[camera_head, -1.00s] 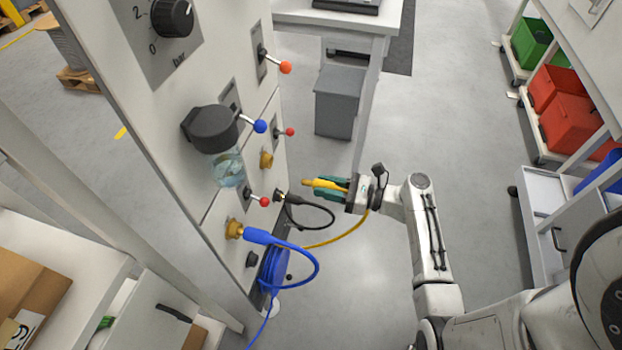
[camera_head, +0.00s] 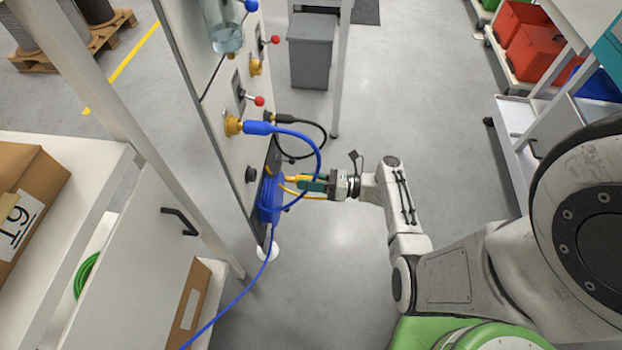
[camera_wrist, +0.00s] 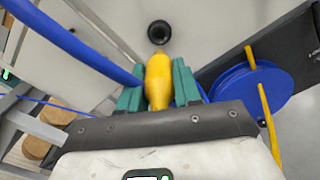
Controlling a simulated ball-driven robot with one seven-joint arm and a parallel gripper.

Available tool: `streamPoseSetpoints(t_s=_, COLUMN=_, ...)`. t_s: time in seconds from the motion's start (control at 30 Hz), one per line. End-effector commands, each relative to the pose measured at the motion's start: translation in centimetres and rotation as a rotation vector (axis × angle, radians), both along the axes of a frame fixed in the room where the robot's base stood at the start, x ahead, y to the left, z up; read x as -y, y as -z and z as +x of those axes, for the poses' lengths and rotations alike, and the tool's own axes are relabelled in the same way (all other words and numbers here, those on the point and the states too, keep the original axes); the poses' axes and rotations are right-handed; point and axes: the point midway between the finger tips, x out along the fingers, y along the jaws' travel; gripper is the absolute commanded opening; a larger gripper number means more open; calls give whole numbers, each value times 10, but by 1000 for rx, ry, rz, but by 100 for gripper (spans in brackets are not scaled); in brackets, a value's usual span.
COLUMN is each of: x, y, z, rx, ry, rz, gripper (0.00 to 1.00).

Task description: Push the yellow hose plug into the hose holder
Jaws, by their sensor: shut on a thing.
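My gripper (camera_head: 312,186) has green fingers and is shut on the yellow hose plug (camera_head: 294,178). In the wrist view the plug (camera_wrist: 159,78) lies between the two fingers (camera_wrist: 158,92), its narrow tip pointing away from me. The hose holder (camera_wrist: 159,32), a dark round socket on the pale panel, is just beyond the tip and nearly in line with it. A gap seems to show between them, but exact depth is hard to tell. In the head view the holder (camera_head: 251,174) is left of the plug.
A blue hose (camera_head: 315,150) runs from a brass fitting (camera_head: 234,125) and loops across in front of my gripper. A blue reel (camera_head: 270,200) sits low on the panel beside the plug. A black hose (camera_head: 322,134) hangs above.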

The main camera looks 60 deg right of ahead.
Motion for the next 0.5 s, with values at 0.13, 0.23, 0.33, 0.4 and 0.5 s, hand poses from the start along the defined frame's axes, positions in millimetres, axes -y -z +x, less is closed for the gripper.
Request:
streamPoseSetpoints(t_s=0.13, x=-5, y=0, z=12, rx=1, ry=-3, rz=-1, gripper=0)
streamPoseSetpoints(t_s=0.23, x=-8, y=1, z=21, rx=1, ry=-2, rz=-2, gripper=0)
streamPoseSetpoints(t_s=0.33, x=-11, y=1, z=30, rx=1, ry=-4, rz=-3, gripper=0)
streamPoseSetpoints(t_s=0.4, x=-13, y=0, z=35, rx=1, ry=-2, rz=-3, gripper=0)
streamPoseSetpoints(t_s=0.5, x=-16, y=0, z=44, rx=2, ry=-2, rz=-2, gripper=0)
